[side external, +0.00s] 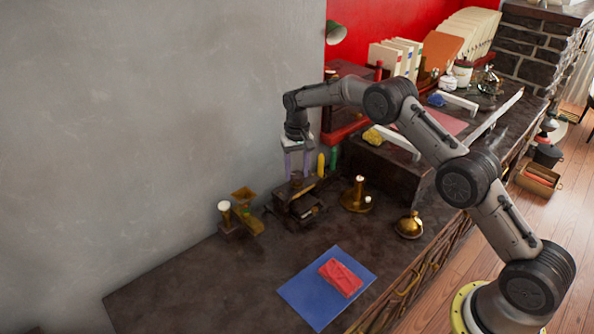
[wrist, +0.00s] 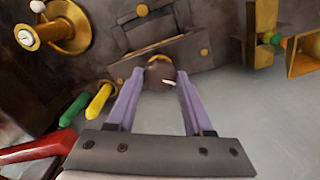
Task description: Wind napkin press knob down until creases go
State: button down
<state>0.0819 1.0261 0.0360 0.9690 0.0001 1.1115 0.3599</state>
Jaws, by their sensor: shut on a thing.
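The napkin press (side external: 300,204) is a small dark device with brass-coloured details on the counter near the wall. It also shows at the top of the wrist view (wrist: 165,50). Its round brown knob (wrist: 160,73) sits between the purple fingers of my gripper (wrist: 158,75). My gripper (side external: 297,174) points down over the press and is shut on the knob. A pale strip, perhaps cloth, shows low in the press in the side view. Any creases are too small to tell, and the fingers partly hide the knob.
A brass and wood stand (side external: 238,217) is to the left. Yellow (side external: 321,164) and green sticks are close behind. A red folded cloth (side external: 340,277) lies on a blue sheet (side external: 309,296).

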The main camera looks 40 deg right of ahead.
aim_at(297, 174)
jog(key=shift+r, duration=0.1)
jog(key=shift+c, duration=1.5)
grip_release()
notch_tip(297, 174, up, 14)
